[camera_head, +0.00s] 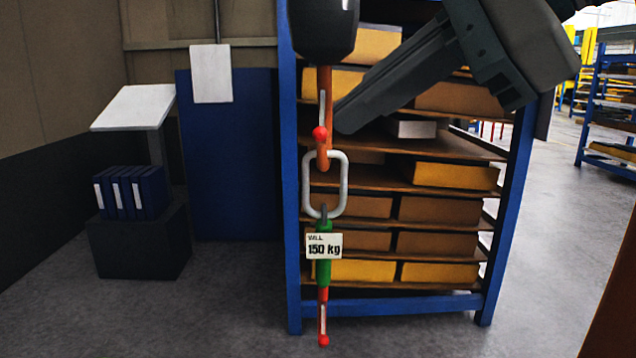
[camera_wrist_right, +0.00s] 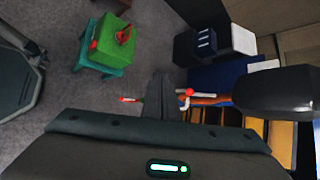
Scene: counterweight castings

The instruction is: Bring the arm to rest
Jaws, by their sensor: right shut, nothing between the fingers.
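My right gripper (camera_head: 346,122) comes in from the upper right in the head view, its fingers slanting down to the left. It is shut and empty. In the wrist view its closed fingers (camera_wrist_right: 163,92) point away and cover part of the hanging gear. Beside the fingertips hangs an orange hook (camera_head: 325,148) under a dark hoist body (camera_head: 323,28). A steel link (camera_head: 344,185) hangs in the hook, with a green-and-red piece (camera_head: 323,268) below it carrying a 150 kg tag (camera_head: 323,246). The fingertips appear apart from the hook. My left gripper is not in view.
A blue shelf rack (camera_head: 508,215) with boxes stands behind the hook. A dark stand with blue binders (camera_head: 130,193) is at left. Grey floor lies between.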

